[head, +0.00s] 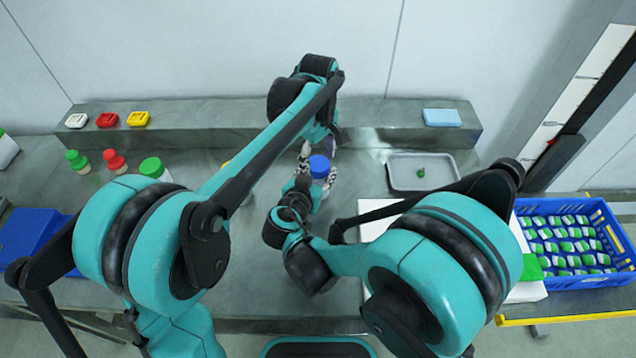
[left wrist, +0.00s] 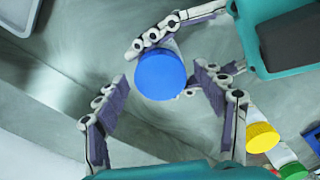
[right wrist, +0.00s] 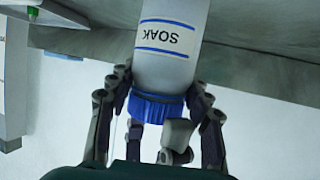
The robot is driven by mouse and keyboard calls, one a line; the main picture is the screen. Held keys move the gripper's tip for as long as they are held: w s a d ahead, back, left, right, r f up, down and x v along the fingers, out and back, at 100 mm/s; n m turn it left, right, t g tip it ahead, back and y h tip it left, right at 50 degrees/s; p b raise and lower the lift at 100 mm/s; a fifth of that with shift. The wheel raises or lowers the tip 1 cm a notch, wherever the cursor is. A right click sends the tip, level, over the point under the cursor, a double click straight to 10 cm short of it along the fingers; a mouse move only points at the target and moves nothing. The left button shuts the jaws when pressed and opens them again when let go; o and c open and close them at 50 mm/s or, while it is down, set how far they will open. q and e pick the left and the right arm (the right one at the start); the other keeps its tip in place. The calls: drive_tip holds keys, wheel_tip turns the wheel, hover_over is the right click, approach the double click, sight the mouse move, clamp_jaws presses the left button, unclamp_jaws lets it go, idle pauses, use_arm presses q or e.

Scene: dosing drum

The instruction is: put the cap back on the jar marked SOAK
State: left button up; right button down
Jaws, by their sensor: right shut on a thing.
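The SOAK jar (right wrist: 172,55) is a pale bottle with a label that reads upside down in the right wrist view. A blue cap (left wrist: 160,76) sits on its mouth; it also shows in the head view (head: 319,165). I cannot tell how tightly it is seated. My right gripper (right wrist: 158,88) is shut on the jar, with a finger on each side just below the cap. My left gripper (left wrist: 163,88) is open, its fingers spread to either side of the cap from above, apart from it. The jar's lower part is hidden in the head view.
A grey tray (head: 400,183) with a small green item (head: 421,172) stands right of the jar. Green-capped (head: 152,167) and red-capped (head: 115,160) containers stand left. A blue crate (head: 610,220) of green-and-white items is far right. A raised ledge (head: 220,113) runs along the back.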

use_arm(q)
drive_tip(key=shift+r, duration=2.3)
drive_tip(key=shift+c, duration=0.4)
wheel_tip(320, 180, up, 4)
drive_tip(key=n, duration=0.3)
drive_tip(key=shift+f, duration=0.25)
drive_tip(key=shift+f, duration=0.1)
drive_tip(key=shift+f, duration=3.95)
